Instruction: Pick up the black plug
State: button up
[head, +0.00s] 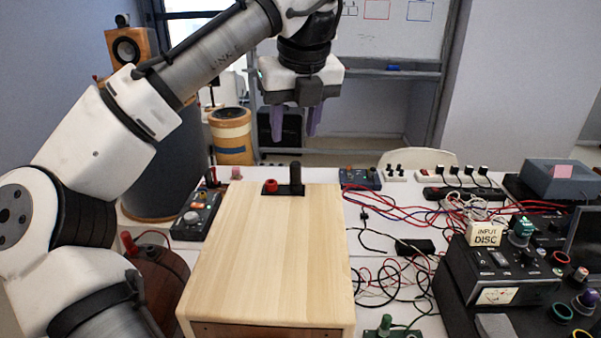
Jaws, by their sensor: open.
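A black upright cylinder, which looks like the black plug (296,177), stands on a small dark base at the far edge of a light wooden box (270,250). A red round plug or knob (270,187) sits on the same base, just to its left. My gripper (295,134) has purple fingers pointing down. The fingers are apart with nothing between them. In the picture the gripper is above the black plug, clear of it; its distance in depth is hard to tell.
Red and black cables (380,245) tangle right of the box. A white power strip (440,163) with several black plugs lies behind them. Black equipment with knobs (495,275) stands at the right. A dark control box (197,217) is left of the wooden box, whose top is mostly bare.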

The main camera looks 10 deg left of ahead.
aim_at(296, 163)
jog(key=x, duration=0.4)
jog(key=shift+w+d+p+x, duration=0.15)
jog(key=shift+p+x, duration=0.2)
jog(key=shift+x, duration=0.55)
jog(key=shift+d+p+x, duration=0.15)
jog(key=shift+p+x, duration=0.15)
jog(key=shift+x, duration=0.55)
jog(key=shift+w+d+p+x, duration=0.15)
jog(key=shift+p+x, duration=0.2)
jog(key=shift+x, duration=0.55)
grip_shut()
notch_tip(296, 163, up, 20)
jog(key=p, duration=0.2)
